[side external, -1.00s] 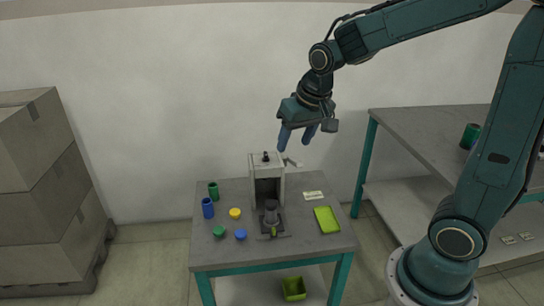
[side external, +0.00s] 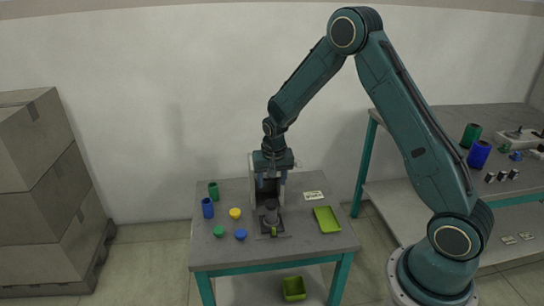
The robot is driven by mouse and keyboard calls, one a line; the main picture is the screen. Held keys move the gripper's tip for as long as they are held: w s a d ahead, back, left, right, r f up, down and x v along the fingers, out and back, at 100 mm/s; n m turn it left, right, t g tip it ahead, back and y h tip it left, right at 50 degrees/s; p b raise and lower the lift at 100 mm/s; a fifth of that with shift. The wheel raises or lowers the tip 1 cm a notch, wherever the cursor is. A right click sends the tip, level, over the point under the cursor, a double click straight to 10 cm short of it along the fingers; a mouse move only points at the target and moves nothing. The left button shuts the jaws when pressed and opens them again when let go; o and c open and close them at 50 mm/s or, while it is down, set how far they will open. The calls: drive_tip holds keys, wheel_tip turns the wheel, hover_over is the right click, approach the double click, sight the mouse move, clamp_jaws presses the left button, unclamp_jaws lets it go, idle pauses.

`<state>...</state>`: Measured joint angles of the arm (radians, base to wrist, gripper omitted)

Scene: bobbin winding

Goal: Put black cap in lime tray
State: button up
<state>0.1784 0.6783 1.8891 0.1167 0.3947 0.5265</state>
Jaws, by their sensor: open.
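The lime tray (side external: 327,220) lies flat on the right side of the small grey table and looks empty. My gripper (side external: 271,180) points down at the grey box-shaped housing (side external: 283,198), overlapping its top and upper front. Its jaws are open, but the fingers are small and hard to make out against the housing. I cannot make out a black cap for sure. The small black piece seen earlier on top of the housing is hidden behind my gripper now. A dark grey cylinder (side external: 271,210) stands on a dark base in front of the housing.
Left of the housing are a green cylinder (side external: 213,189), a blue cylinder (side external: 208,208), a yellow cap (side external: 235,213), a green cap (side external: 219,231) and a blue cap (side external: 240,234). A white label card (side external: 313,195) lies behind the tray. A green bin (side external: 293,288) sits below.

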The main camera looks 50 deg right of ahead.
sight(271, 203)
drive_tip(key=shift+x, duration=1)
drive_tip(key=shift+d+f, duration=0.15)
drive_tip(key=shift+f, duration=0.05)
drive_tip(key=shift+x, duration=3.6)
drive_tip(key=shift+c, duration=0.4)
drive_tip(key=c, duration=0.6)
drive_tip(key=shift+o, duration=0.2)
drive_tip(key=shift+r, duration=0.15)
drive_tip(key=shift+w+d+v, duration=0.1)
drive_tip(key=shift+v, duration=0.7)
drive_tip(key=shift+w+d+v, duration=0.1)
drive_tip(key=shift+w+v, duration=0.05)
drive_tip(key=shift+v, duration=0.6)
drive_tip(key=shift+w+d+v, duration=0.1)
drive_tip(key=shift+d+v, duration=0.05)
drive_tip(key=shift+v, duration=0.65)
